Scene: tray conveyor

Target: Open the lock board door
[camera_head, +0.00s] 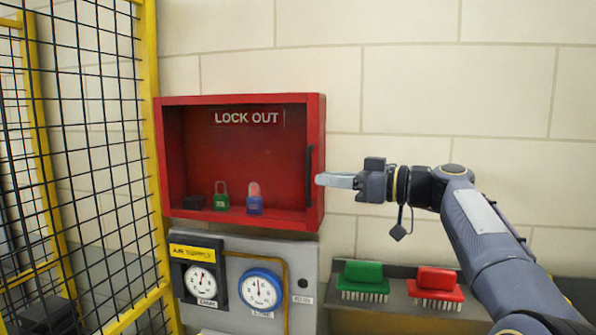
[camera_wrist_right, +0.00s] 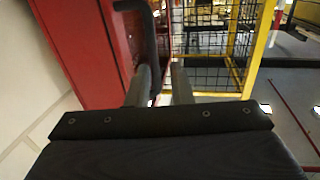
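The red lock board (camera_head: 240,98) hangs on the wall, with "LOCK OUT" lettering and a black vertical handle (camera_head: 309,165) at its front right edge. Its door looks closed, with the interior visible through the front. My right gripper (camera_head: 322,180) is just right of the handle. In the right wrist view, its two grey fingers (camera_wrist_right: 160,86) are apart. The handle (camera_wrist_right: 151,38) runs down close to the left finger, seemingly into the gap; contact cannot be told. The red board side (camera_wrist_right: 85,50) is left of the fingers. My left gripper is not in view.
Inside the board are a green padlock (camera_head: 221,197), a blue and red padlock (camera_head: 255,199) and a dark block (camera_head: 194,201). A gauge panel (camera_head: 303,270) is below. A yellow-framed mesh fence (camera_head: 154,170) stands left. Green (camera_head: 362,276) and red (camera_head: 436,284) brushes sit on a shelf.

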